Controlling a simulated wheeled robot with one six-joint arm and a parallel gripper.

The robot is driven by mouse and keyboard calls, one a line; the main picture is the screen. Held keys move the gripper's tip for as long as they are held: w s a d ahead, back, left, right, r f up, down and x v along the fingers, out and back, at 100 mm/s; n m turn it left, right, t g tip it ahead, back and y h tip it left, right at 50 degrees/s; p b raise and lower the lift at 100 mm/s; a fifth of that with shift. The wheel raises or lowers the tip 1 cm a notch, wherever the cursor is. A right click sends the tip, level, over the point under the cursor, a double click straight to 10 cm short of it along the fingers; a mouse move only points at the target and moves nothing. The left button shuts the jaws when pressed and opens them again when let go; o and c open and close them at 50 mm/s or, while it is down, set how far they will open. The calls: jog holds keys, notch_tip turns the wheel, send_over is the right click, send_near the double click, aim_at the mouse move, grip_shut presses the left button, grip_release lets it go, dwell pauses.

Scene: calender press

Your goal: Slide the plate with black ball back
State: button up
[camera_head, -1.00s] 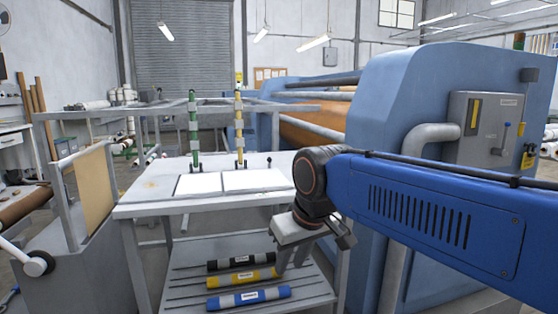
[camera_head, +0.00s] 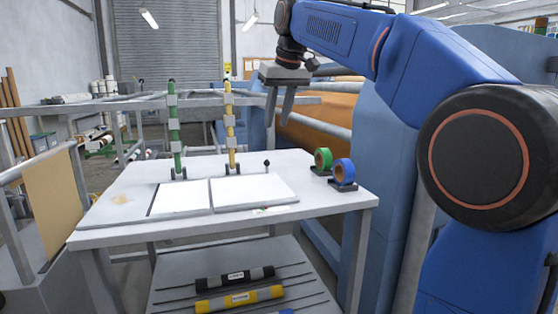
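A small black ball (camera_head: 267,162) stands on a short pin at the back edge of the right white plate (camera_head: 253,190), which lies flat in the table top. A second white plate (camera_head: 180,198) lies beside it on the left, with no ball seen on it. My gripper (camera_head: 279,120) hangs in the air with its fingers pointing down, above the ball in the picture. A gap shows between the fingers and nothing is in it. How far it is from the ball in depth is hard to tell.
Green (camera_head: 175,130) and yellow (camera_head: 230,128) upright posts stand behind the plates. Green (camera_head: 323,158) and blue (camera_head: 343,171) tape rolls sit on stands at the table's right. Black (camera_head: 234,276) and yellow (camera_head: 239,298) rolls lie on the lower shelf.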

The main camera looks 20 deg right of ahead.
aim_at(268, 162)
jog(key=x, duration=1.1)
jog(key=w+x, duration=0.1)
jog(key=x, duration=0.5)
jog(key=shift+d, duration=0.2)
grip_shut()
